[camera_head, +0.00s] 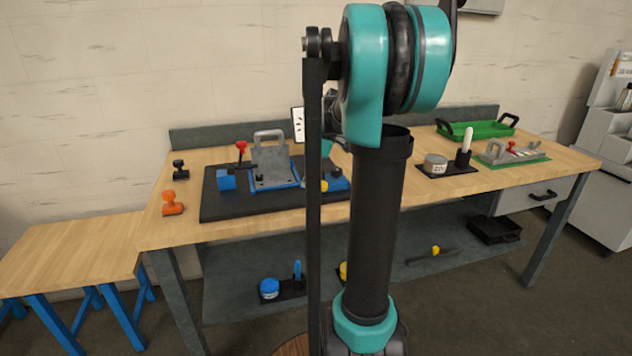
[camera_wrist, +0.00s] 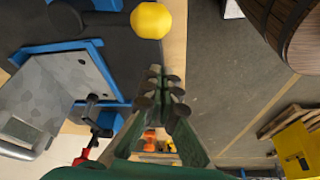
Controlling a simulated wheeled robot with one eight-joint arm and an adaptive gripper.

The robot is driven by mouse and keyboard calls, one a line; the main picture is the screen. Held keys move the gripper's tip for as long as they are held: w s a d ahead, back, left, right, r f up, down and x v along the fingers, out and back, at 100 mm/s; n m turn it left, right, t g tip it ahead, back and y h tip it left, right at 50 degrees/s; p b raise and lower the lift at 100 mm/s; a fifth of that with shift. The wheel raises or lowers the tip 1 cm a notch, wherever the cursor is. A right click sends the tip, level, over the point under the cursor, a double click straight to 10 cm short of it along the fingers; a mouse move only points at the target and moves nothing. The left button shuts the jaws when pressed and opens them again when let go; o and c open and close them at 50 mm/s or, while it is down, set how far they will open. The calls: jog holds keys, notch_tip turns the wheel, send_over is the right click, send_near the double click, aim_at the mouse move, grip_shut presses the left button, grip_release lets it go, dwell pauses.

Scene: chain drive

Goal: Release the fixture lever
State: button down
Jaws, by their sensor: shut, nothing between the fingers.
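The fixture is a grey metal plate (camera_head: 273,164) with a loop handle, seated in a blue frame on a dark mat (camera_head: 222,205). A lever with a red grip (camera_head: 241,149) stands upright at the plate's left side. In the wrist view the grey plate (camera_wrist: 50,100) is at the left, with the red grip (camera_wrist: 84,157) at the lower left by a dark clamp arm. My gripper (camera_wrist: 160,92) is shut and empty, beside the fixture and apart from the lever in that picture. In the head view my arm hides the gripper.
A yellow knob (camera_wrist: 151,20) sits near the mat edge. An orange clamp (camera_head: 172,205) and a black one (camera_head: 180,169) stand left of the mat. At the right are a tin (camera_head: 435,164), a green tray (camera_head: 478,130) and another fixture (camera_head: 512,152).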

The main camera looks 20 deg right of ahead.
jog(key=w+v, duration=0.1)
jog(key=v, duration=0.8)
jog(key=shift+a+r, duration=0.2)
jog(key=shift+r, duration=0.4)
jog(key=s+a+f+m+t+h, duration=0.1)
jog(key=s+a+f+m, duration=0.2)
jog(key=s+f, duration=0.4)
jog(key=s+a+f+m+t+h, duration=0.1)
jog(key=s+a+f+m, duration=0.1)
jog(key=s+f+m, duration=0.4)
jog(key=s+a+f+m+h, duration=0.1)
jog(key=s+a+f+m, duration=0.2)
jog(key=s+f, duration=0.6)
notch_tip(320, 180, down, 4)
jog(key=shift+s+a+r+m+t+h, duration=0.15)
jog(key=shift+s+a+m+t+h, duration=0.25)
jog(key=shift+m, duration=0.5)
